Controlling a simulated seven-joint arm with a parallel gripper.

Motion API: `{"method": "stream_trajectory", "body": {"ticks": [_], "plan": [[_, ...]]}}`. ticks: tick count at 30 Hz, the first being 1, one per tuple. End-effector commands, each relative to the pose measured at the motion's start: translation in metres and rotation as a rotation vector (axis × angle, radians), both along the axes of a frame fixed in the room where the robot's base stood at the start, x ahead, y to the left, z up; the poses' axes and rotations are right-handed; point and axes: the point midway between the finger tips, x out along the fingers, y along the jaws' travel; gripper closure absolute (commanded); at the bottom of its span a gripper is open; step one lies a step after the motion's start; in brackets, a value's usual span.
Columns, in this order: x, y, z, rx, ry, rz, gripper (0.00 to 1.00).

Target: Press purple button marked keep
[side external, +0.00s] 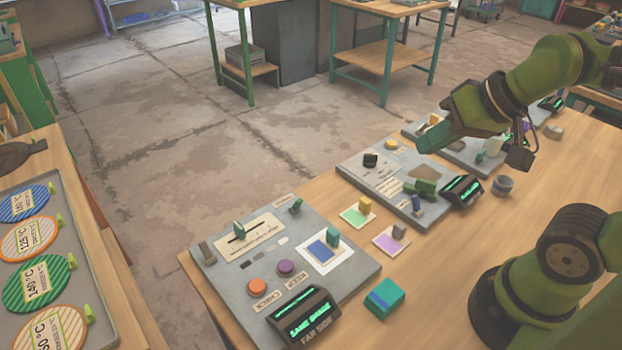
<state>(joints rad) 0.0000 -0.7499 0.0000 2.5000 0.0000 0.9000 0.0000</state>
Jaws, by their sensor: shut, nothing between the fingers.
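The purple button (286,268) is a round cap on the nearest grey panel (350,275). A small label plate (297,281) beside it seems to read KEEP. An orange button (257,286) sits just left of it, beside a plate that seems to read CHECK. My gripper (430,146) is shut and empty, up and to the right of the purple button. It hangs above the farther panels, well apart from the button. Its fingertips are hard to make out against the panels.
The nearest panel also bears a slider, a blue card with a teal block, and a display (304,316) reading SAME SHAPE, FAR SIDE. A middle panel (385,185) carries small blocks. A teal block (384,298) lies on the table. A tray (90,270) holds striped discs at left.

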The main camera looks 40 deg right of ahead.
Motion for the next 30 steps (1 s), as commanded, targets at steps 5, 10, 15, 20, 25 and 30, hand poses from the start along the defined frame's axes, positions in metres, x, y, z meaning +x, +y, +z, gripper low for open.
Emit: {"method": "stream_trajectory", "body": {"ticks": [5,10,15,20,25,30], "plan": [[0.0,0.0,0.0,0.0,0.0,0.0,1.0],[0.0,0.0,0.0,0.0,0.0,0.0,1.0],[0.0,0.0,0.0,0.0,0.0,0.0,1.0],[0.0,0.011,-0.006,0.0,0.026,0.048,1.0],[0.004,0.039,-0.036,-0.133,0.13,0.265,1.0],[0.023,0.059,-0.069,-0.61,0.12,0.847,1.0]]}}
